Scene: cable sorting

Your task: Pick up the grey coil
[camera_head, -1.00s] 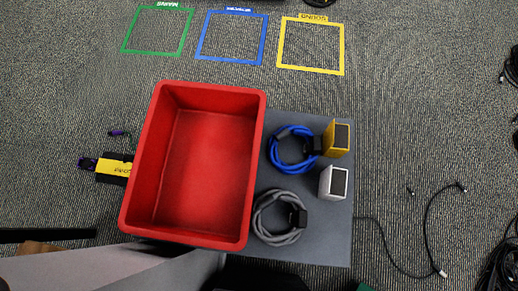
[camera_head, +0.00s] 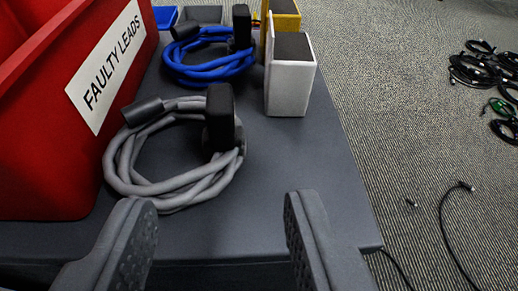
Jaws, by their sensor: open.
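The grey coil (camera_head: 178,190) lies on the dark grey platform (camera_head: 270,170), just right of the red bin. It is a looped grey cable with a black connector lying across its far left side and an upright black block (camera_head: 220,118) on its right side. My gripper (camera_head: 217,222) is at the bottom of the view, its two dark fingers wide apart with nothing between them. The fingertips are on the near side of the coil, apart from it. The left fingertip appears close below the coil's near edge.
A red bin (camera_head: 40,150) labelled "FAULTY LEADS" stands close left of the coil. A blue coil (camera_head: 208,70) lies behind it. A white box (camera_head: 290,85) and a yellow box (camera_head: 283,14) stand at the back right. Several black cables (camera_head: 485,65) lie on the floor at right.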

